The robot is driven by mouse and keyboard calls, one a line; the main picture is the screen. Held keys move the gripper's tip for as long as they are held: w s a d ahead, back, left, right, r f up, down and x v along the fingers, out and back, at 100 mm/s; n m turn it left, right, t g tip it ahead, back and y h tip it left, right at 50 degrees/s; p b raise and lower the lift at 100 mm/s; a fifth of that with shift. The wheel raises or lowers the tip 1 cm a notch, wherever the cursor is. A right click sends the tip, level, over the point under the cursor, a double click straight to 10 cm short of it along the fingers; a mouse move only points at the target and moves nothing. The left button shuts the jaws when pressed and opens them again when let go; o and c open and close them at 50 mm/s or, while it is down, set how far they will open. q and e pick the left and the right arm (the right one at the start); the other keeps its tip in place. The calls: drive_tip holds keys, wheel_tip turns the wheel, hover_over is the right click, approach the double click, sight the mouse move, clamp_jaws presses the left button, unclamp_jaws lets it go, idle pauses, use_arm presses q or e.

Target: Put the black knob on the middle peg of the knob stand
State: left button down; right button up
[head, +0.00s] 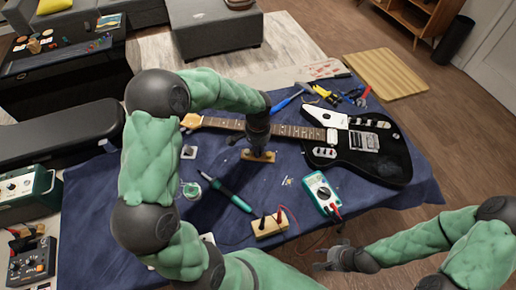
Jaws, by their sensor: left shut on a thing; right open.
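My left gripper (257,149) points down over a small wooden block (271,158), which looks like the knob stand. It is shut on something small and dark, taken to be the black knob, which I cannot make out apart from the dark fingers. The fingertips are at or just above the stand's middle. They hide the middle peg, so I cannot tell whether the knob is around it. My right gripper (322,262) is open and empty, low in the view, off the table's front edge.
A black guitar (375,165) lies behind and right of the stand on the blue cloth (225,225). A soldering iron (228,194), a wooden block with leads (268,229) and a multimeter (321,192) lie in front. Pliers and other tools lie at the back right.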

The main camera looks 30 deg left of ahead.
use_arm(q)
drive_tip(key=c, duration=0.6)
unclamp_jaws()
drive_tip(key=shift+r, duration=0.15)
drive_tip(key=shift+r+p, duration=2.75)
drive_tip(key=shift+r, duration=0.65)
